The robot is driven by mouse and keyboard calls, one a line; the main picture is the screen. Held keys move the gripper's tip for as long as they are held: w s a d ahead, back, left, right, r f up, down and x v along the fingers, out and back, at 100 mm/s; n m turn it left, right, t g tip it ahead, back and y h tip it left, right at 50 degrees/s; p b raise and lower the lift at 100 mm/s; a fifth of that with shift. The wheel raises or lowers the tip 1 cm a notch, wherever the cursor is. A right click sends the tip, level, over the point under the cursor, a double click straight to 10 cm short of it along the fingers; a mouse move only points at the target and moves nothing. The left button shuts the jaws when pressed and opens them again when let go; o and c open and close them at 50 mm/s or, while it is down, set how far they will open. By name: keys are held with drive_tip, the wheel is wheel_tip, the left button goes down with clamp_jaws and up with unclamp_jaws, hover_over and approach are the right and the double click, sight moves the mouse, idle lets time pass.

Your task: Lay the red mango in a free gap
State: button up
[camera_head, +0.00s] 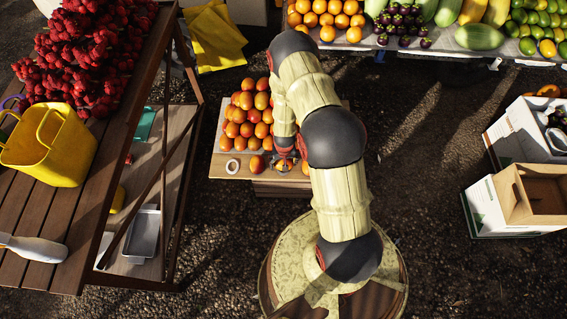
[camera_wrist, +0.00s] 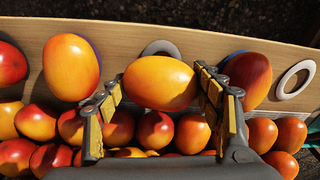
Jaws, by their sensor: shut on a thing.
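My gripper (camera_wrist: 160,86) is shut on a mango (camera_wrist: 162,83), which looks orange-yellow on the side facing the wrist view. One finger is on each side of it. In the head view my gripper (camera_head: 286,163) is at the front edge of the mango stand (camera_head: 222,157); the held mango is mostly hidden there. A grey ring (camera_wrist: 160,47) shows partly behind the held mango; I cannot tell whether the mango touches it. A white ring (camera_wrist: 296,80) at the right of the wooden board is empty; it also shows in the head view (camera_head: 232,166).
Mangoes stand in the board's row: a red-orange one (camera_wrist: 247,77) to the right, an orange one (camera_wrist: 71,67) and a red one (camera_wrist: 10,63) to the left. Several piled mangoes (camera_wrist: 155,130) lie close to the fingers. A wooden table (camera_head: 110,155) stands left.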

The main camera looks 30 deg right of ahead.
drive_tip(key=shift+f+b, duration=0.6)
drive_tip(key=shift+f, duration=0.3)
idle(1.2)
drive_tip(key=o, duration=0.9)
drive_tip(key=shift+r+p, duration=2.8)
drive_tip(key=shift+r, duration=0.3)
drive_tip(key=shift+f, duration=0.1)
